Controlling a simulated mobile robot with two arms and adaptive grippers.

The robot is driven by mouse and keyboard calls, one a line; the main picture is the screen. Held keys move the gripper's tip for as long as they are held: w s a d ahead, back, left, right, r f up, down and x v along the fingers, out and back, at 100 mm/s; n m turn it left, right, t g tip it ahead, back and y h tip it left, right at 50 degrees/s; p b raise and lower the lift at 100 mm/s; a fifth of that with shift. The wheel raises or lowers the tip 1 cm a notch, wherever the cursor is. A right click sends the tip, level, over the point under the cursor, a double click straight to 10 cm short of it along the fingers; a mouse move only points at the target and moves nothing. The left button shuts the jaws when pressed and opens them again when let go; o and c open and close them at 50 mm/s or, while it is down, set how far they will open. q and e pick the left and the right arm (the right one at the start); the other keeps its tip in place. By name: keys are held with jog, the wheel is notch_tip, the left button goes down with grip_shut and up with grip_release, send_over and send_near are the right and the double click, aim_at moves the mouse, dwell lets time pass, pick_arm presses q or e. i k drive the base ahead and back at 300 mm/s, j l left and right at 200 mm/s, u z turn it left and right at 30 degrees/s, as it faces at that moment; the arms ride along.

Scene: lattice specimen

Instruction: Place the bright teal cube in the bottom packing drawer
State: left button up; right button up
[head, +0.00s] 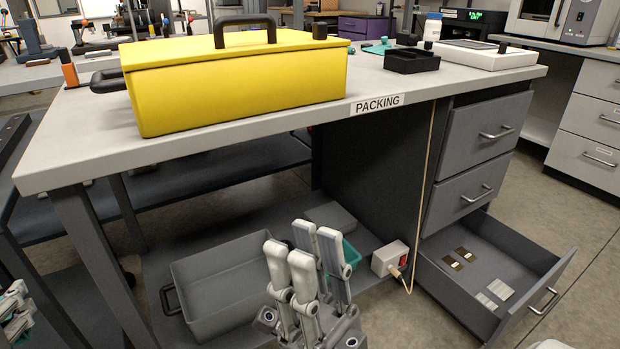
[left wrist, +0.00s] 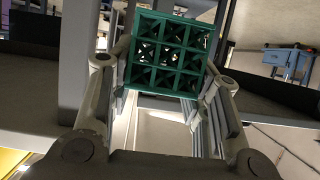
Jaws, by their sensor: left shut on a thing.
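A bright teal lattice cube (left wrist: 168,52) sits between the fingertips of my left gripper (left wrist: 165,72) in the left wrist view; the gripper is shut on it. Pale gripper parts with bits of teal show at the left edge of the head view, mostly cut off. The bottom packing drawer (head: 545,283), at lower right in the head view, is pulled open. Dark and pale flat pieces lie in it, with bare floor around them. My right gripper (head: 303,247) points up at bottom centre, left of the drawer; its fingers are apart and empty.
The packing table (head: 220,127) carries a yellow case (head: 240,90), a black tray (head: 411,61) and a white device (head: 485,54). Two shut drawers (head: 487,128) sit above the open one. A grey bin (head: 215,280) and a power box (head: 390,259) with a cable are underneath.

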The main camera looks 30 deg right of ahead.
aim_at(490, 265)
jog(key=l+z, duration=0.15)
jog(key=z, duration=0.35)
jog(key=l+z, duration=0.15)
jog(key=z, duration=0.3)
jog(key=l+z, duration=0.15)
jog(key=z, duration=0.35)
jog(key=i+l+z, duration=0.45)
jog(key=l, duration=0.3)
jog(key=i+l+z, duration=0.4)
jog(key=i, duration=0.4)
jog(key=i+l, duration=0.45)
